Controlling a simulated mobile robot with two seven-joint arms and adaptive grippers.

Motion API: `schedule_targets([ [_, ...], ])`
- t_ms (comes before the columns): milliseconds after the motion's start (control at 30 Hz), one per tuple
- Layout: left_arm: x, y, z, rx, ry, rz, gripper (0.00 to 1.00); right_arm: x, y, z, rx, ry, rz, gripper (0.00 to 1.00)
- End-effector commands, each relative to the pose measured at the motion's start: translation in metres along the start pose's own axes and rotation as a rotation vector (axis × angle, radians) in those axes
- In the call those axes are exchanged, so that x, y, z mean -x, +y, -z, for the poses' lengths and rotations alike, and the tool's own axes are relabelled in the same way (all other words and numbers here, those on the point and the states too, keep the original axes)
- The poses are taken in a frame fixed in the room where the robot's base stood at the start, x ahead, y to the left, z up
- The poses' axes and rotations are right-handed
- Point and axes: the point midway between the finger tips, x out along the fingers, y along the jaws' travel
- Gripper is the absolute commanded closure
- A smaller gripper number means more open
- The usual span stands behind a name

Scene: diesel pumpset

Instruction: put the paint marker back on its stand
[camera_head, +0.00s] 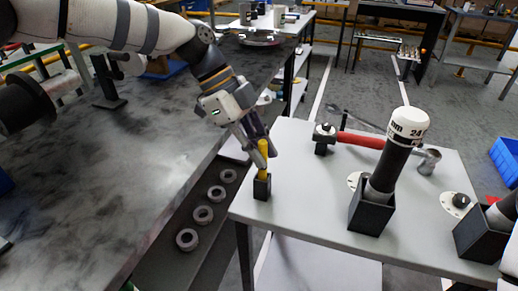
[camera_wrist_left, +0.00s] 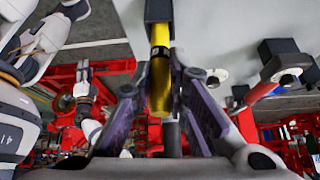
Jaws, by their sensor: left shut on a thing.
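The yellow paint marker (camera_head: 263,160) is upright between the fingers of my left gripper (camera_head: 262,149), which is shut on it. Its lower end meets the top of a small black stand (camera_head: 262,187) near the left edge of the light grey table. In the left wrist view, the marker (camera_wrist_left: 160,80) has a dark band and points toward the black stand (camera_wrist_left: 158,11). It appears to enter the stand's opening, but its depth is hidden. The left gripper's fingers (camera_wrist_left: 172,95) flank the marker there. My right gripper is not in view.
A red-handled hammer (camera_head: 360,140) lies behind on the light table (camera_head: 310,215). A black-and-white "24 mm" tool (camera_head: 398,150) stands in a black holder (camera_head: 371,215) to the right. Several metal rings (camera_head: 203,214) lie lower between this table and the dark workbench (camera_head: 100,190).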

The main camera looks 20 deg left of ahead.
Motion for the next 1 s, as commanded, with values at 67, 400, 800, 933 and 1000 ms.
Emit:
schedule_targets([
  [67,0.000,0.000,0.000,0.000,0.000,0.000,1.00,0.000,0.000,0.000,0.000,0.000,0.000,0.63],
  [400,-0.005,0.000,-0.003,0.001,0.000,-0.001,1.00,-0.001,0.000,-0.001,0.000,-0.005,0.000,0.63],
  [800,-0.011,0.000,-0.007,0.001,0.000,-0.001,1.00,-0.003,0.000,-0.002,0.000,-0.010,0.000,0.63],
  [933,-0.014,0.000,-0.009,0.001,0.000,-0.001,1.00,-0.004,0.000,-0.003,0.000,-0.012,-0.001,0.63],
  [1000,-0.015,0.000,-0.009,0.001,0.000,-0.001,1.00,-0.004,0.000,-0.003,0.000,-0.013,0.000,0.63],
])
